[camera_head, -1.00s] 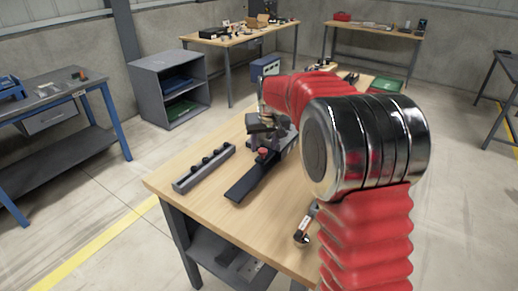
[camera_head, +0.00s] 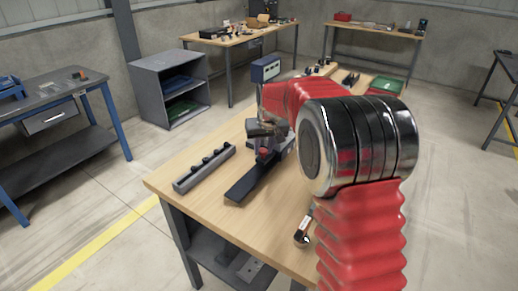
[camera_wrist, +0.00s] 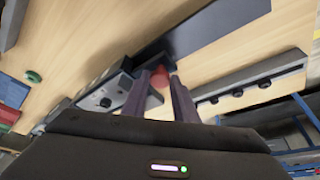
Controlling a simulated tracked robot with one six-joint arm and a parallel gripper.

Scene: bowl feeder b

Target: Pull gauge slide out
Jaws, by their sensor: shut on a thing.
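The gauge slide's red knob (camera_head: 264,152) sits at the near end of a grey fixture (camera_head: 283,150) on the wooden bench. A long dark flat bar (camera_head: 252,184) runs from the fixture toward the bench's front edge. In the wrist view the red knob (camera_wrist: 159,77) lies between the two fingers of my gripper (camera_wrist: 158,80), which is shut on it. The dark bar also shows in the wrist view (camera_wrist: 215,30), beyond the knob. In the head view my gripper (camera_head: 263,138) is small and blurred above the knob. The slide's body is mostly hidden.
A grey rail with several black knobs (camera_head: 204,168) lies left of the dark bar. A small white and orange tool (camera_head: 304,230) lies near the front edge at right. A blue box (camera_head: 265,69) stands at the back. Bare wood surrounds the bar.

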